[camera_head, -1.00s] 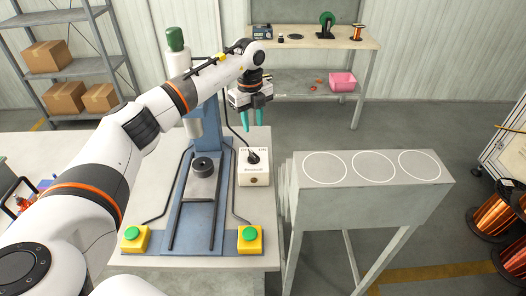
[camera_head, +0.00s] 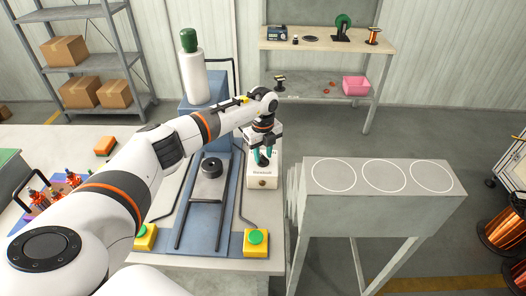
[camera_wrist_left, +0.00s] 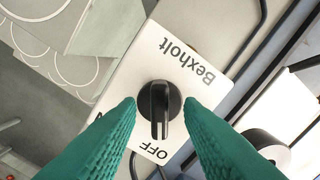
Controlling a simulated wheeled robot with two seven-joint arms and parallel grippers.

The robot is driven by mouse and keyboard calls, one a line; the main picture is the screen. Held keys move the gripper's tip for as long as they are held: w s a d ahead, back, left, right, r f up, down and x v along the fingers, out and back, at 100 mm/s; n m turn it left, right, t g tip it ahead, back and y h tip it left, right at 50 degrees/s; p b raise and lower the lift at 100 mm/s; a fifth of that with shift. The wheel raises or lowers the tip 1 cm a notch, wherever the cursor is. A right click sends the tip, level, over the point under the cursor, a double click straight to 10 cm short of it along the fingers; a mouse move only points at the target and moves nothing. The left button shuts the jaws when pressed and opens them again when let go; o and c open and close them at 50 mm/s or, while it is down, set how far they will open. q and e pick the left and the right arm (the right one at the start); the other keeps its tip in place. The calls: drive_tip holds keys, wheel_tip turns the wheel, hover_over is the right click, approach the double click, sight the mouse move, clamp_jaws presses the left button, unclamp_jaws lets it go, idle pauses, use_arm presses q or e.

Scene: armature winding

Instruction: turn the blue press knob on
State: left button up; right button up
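The blue press (camera_head: 172,218) stands on the bench, with a white switch box (camera_head: 264,183) at its right side. The box carries a black rotary knob (camera_wrist_left: 160,108), beside the word OFF in the left wrist view. The knob's raised grip lies along the direction toward OFF. My left gripper (camera_head: 262,158) is over the box, pointing down. In the left wrist view its green fingers (camera_wrist_left: 160,103) are open, one on each side of the knob, with gaps between. In the head view the gripper mostly hides the knob. My right gripper is not in view.
Two yellow boxes with green buttons, one at right (camera_head: 256,241), sit at the press's front corners. A grey stand (camera_head: 375,209) with white circles is right of the bench. Shelves (camera_head: 84,69) and a back table (camera_head: 326,42) stand behind.

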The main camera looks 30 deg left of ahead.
use_arm(q)
drive_tip(key=shift+f, duration=0.15)
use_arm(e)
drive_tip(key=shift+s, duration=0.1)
use_arm(q)
drive_tip(key=shift+c, duration=0.5)
clamp_jaws()
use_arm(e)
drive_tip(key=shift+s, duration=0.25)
